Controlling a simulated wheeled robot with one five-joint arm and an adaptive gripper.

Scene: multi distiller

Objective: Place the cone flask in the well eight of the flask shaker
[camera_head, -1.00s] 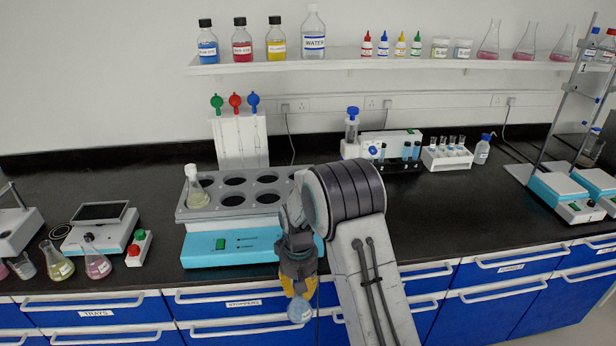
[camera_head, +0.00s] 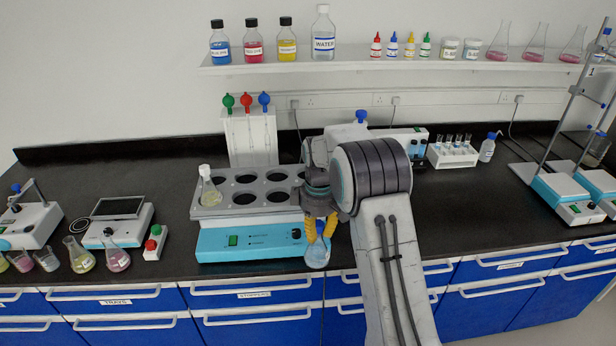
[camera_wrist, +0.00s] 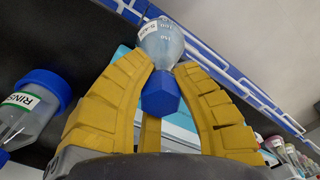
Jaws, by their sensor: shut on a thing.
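My gripper (camera_head: 320,228) points down in front of the flask shaker (camera_head: 222,243), near its right end. Its yellow fingers are shut on a cone flask (camera_head: 318,254) with pale blue contents. In the wrist view the fingers (camera_wrist: 165,78) close around the flask's blue stopper (camera_wrist: 160,96), and the flask body (camera_wrist: 160,42) lies beyond it. The shaker has a grey top with two rows of round wells above a teal base. A flask with a white stopper (camera_head: 210,190) stands in a left-end well. My arm hides the shaker's right-end wells.
A rack with coloured-top pipettes (camera_head: 250,135) stands behind the shaker. A blue-capped bottle marked RINSE (camera_wrist: 28,110) shows in the wrist view.

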